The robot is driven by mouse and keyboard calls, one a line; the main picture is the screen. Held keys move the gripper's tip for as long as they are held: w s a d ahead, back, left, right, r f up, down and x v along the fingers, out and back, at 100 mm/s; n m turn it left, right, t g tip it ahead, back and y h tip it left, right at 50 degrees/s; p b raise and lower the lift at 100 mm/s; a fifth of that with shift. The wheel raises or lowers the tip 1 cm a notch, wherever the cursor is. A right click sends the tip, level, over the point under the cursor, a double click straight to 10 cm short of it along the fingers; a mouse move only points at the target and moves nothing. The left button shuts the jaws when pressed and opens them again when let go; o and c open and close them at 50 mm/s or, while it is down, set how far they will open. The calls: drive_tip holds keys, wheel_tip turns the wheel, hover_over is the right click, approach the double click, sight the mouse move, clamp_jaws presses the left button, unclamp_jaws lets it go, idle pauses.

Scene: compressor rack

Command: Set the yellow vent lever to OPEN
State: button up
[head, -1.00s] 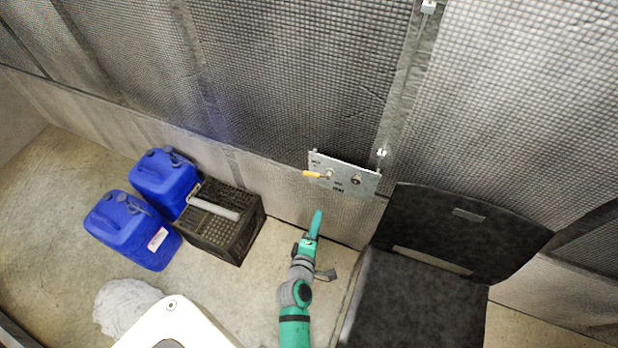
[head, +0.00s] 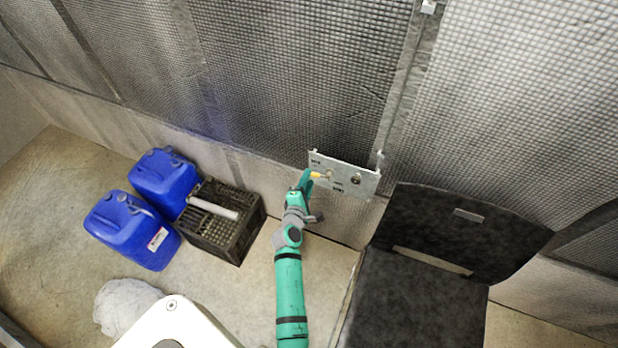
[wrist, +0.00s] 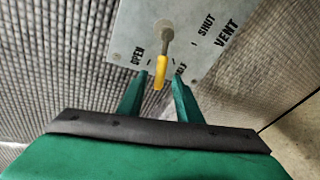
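The yellow vent lever (wrist: 160,72) sits on a grey metal plate (wrist: 125,28) marked OPEN, SHUT and VENT. In the wrist view its handle points down from a round pivot, between the OPEN mark at left and a partly hidden mark at right. In the head view the lever (head: 319,175) points left from its pivot. My gripper (wrist: 160,76) is open, one finger on each side of the yellow handle, with a visible gap on both sides. It also shows in the head view (head: 308,174), at the plate's left edge.
A second round fitting (head: 356,180) is on the plate, right of the lever. A black chair (head: 420,300) stands to the right. A black crate (head: 225,235) and two blue canisters (head: 128,232) stand on the floor to the left. Padded wall (head: 290,80) lies behind.

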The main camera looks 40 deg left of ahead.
drive_tip(key=shift+x, duration=1.05)
clamp_jaws()
drive_tip(key=shift+s+a+r+m+y, duration=0.1)
drive_tip(key=shift+r+m+y, duration=0.5)
drive_tip(key=shift+r+m, duration=0.6)
drive_tip(key=shift+f, duration=0.2)
unclamp_jaws()
